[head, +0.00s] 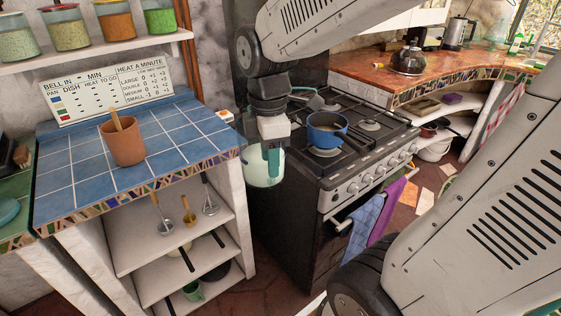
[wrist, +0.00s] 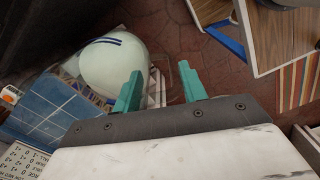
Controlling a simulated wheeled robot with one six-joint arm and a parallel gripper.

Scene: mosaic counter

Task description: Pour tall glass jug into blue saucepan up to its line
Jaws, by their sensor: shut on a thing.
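The blue saucepan (head: 327,139) sits on a stove burner in the head view, its handle toward the back left. A pale, greenish rounded jug (head: 262,178) hangs below my gripper (head: 272,158), left of the stove front and beside the blue counter. In the wrist view the jug (wrist: 113,68) shows as a pale rounded body with dark blue stripes, left of the teal fingers of my gripper (wrist: 160,88). My gripper is shut on the jug; the exact grip is hard to see. The jug's contents and the saucepan's line cannot be made out.
The black stove (head: 365,160) stands right of the blue tiled counter (head: 75,170), which bears a terracotta pot (head: 124,146) and a sign (head: 105,88). Towels (head: 365,222) hang on the oven rail. A dark kettle (head: 409,59) stands on the far counter.

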